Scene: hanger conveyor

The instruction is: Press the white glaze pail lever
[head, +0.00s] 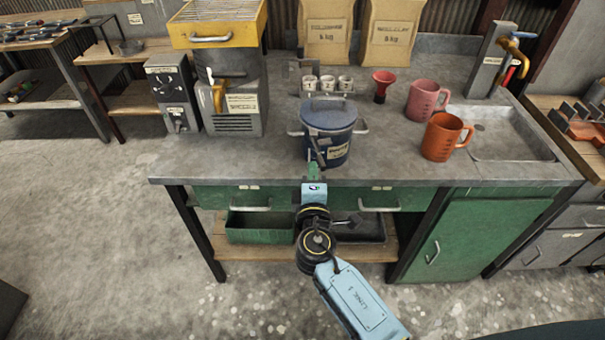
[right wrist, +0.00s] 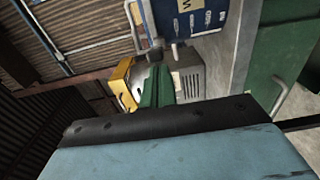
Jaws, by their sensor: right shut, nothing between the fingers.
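The glaze pail (head: 335,118) is a dark blue lidded pail with side handles and a pale label. It stands upright near the front edge of the bench. A dark lever (head: 318,151) sticks out low on its front. My right gripper (head: 313,167) has green fingers, shut and empty, just in front of and below the lever. Contact cannot be told. In the right wrist view, the shut green fingers (right wrist: 158,86) point toward a grey part at the pail's lower edge, and the blue pail (right wrist: 195,18) is at the top. My left gripper is out of view.
On the grey bench (head: 260,165), a pink mug (head: 424,100), an orange mug (head: 444,137), a red funnel (head: 382,84) and small white cups (head: 327,84) stand around the pail. Green drawers (head: 245,196) lie under the bench edge. A sink (head: 510,145) is at right.

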